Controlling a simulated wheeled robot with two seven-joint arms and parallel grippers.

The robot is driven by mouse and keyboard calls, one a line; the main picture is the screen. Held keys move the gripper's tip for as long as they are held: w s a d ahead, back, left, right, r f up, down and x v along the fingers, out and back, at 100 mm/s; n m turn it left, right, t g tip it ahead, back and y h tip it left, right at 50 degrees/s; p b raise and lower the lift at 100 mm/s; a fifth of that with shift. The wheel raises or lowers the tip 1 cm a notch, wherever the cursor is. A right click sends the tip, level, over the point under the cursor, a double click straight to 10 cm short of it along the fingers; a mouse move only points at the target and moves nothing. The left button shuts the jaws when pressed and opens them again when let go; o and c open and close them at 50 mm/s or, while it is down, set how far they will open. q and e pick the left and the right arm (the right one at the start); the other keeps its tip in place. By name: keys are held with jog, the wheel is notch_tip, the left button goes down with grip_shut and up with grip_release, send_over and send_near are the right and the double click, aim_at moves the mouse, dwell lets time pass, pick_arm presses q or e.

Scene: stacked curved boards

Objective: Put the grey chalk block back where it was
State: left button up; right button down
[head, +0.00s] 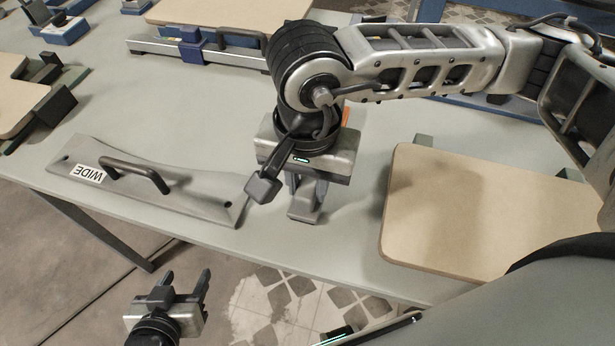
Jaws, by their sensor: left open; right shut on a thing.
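My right gripper (306,190) points down over the table near its front edge, right of the board labelled WIDE. It is shut on a small grey block (303,214), which looks like the grey chalk block. The fingers and gripper body hide most of it. I cannot tell whether it touches the tabletop. My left gripper (188,280) is open and empty, low in front of the table and over the floor.
The grey WIDE board (205,196) with a dark handle lies left on the table (185,100). A tan board (480,215) lies on the right. Another tan board (22,100) sits at far left. A metal rail with a blue clamp (190,46) is behind. Tabletop between them is clear.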

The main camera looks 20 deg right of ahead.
aim_at(308, 187)
jog(key=c, duration=1.2)
grip_release()
jog(key=shift+f, duration=0.15)
jog(key=shift+o, duration=0.2)
notch_tip(308, 187, up, 12)
jog(key=shift+r+b, duration=0.2)
jog(key=shift+b, duration=0.1)
jog(key=shift+s, duration=0.15)
